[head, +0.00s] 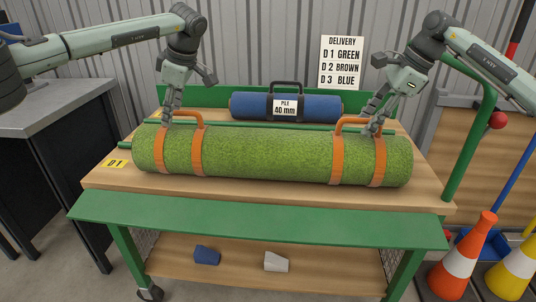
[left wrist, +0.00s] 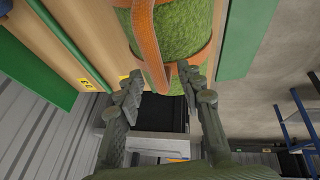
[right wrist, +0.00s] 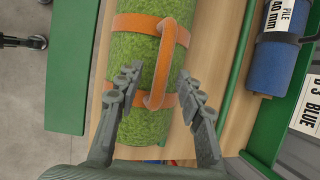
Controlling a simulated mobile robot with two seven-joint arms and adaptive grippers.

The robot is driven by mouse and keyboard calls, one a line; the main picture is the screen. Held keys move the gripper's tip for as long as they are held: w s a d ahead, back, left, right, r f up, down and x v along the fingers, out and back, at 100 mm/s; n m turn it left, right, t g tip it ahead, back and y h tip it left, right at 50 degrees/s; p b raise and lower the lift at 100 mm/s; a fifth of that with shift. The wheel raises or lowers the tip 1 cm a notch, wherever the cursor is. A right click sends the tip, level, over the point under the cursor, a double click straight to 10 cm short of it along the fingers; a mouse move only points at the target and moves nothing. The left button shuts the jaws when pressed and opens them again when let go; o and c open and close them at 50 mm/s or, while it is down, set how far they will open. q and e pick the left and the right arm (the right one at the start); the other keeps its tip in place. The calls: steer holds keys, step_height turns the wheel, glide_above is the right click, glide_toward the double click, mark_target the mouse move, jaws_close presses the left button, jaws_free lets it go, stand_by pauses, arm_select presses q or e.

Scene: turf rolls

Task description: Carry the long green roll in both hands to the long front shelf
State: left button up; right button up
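The long green roll (head: 265,155) lies across the wooden table top, with orange straps and an orange handle near each end. The long green front shelf (head: 260,220) runs empty along the table's front edge. My left gripper (head: 167,117) is over the roll's left end. In the left wrist view its fingers are apart, with the left handle (left wrist: 146,50) just ahead of and between them. My right gripper (head: 374,127) is at the right handle (head: 340,124). In the right wrist view its open fingers stand either side of that handle (right wrist: 160,85); I cannot tell if they touch it.
A blue roll (head: 315,106) marked 40 mm lies behind the green one. A yellow D1 label (head: 115,163) is on the table's left. Blue and white blocks lie on the lower shelf (head: 200,277). Traffic cones (head: 463,258) stand at the right, a grey-topped bench (head: 60,110) at the left.

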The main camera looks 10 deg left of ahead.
arm_select(q)
steer(key=shift+a+f, duration=0.2)
steer(key=shift+f, duration=0.2)
arm_select(e)
steer(key=shift+w+a+f, duration=0.1)
steer(key=shift+a+f, duration=0.1)
steer(key=shift+f, duration=0.25)
arm_select(q)
jaws_close()
arm_select(e)
jaws_close()
